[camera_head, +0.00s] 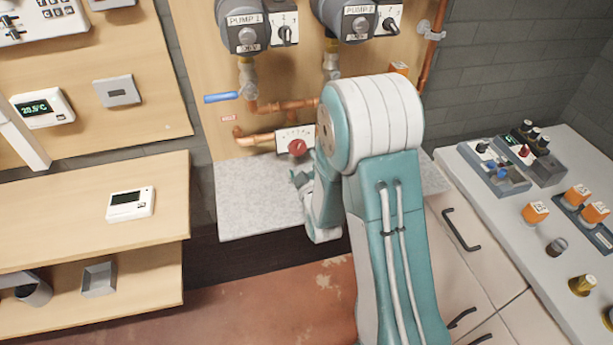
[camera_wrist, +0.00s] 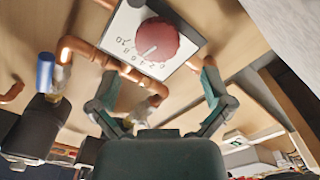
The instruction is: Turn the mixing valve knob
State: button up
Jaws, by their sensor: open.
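The mixing valve knob (camera_head: 297,147) is a red round knob on a white scale plate (camera_head: 283,137) fixed to the wooden panel. In the wrist view the red knob (camera_wrist: 157,39) carries a white pointer line, and numbers run around it on the plate. My gripper (camera_wrist: 159,82) is open and empty. Its two teal fingers are spread either side, with the knob between and beyond their tips, not touching. In the head view my gripper (camera_head: 299,180) shows just below the knob, partly hidden behind my arm, which also covers the plate's right part.
Copper pipes (camera_head: 283,105) and a blue-handled valve (camera_head: 221,97) lie near the knob. Two pumps (camera_head: 246,22) with switches are above. A grey slab (camera_head: 245,212) juts out below. A white counter (camera_head: 512,215) with fittings stands at right, a wooden shelf (camera_head: 60,215) at left.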

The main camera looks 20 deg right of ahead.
jog(key=s, duration=0.6)
jog(key=shift+s, duration=0.2)
jog(key=s+r+m+g, duration=0.35)
jog(key=r+g, duration=0.25)
jog(key=r, duration=0.3)
jog(key=s+r+m+g, duration=0.2)
jog(key=s+r+g, duration=0.1)
jog(key=s, duration=0.7)
jog(key=s+r+m+g, duration=0.2)
jog(key=s+r+g, duration=0.1)
jog(key=s, duration=0.7)
jog(key=shift+s+r+m, duration=0.35)
jog(key=shift+s+r, duration=0.05)
jog(key=shift+r, duration=0.25)
jog(key=shift+d, duration=0.1)
dwell(3.6)
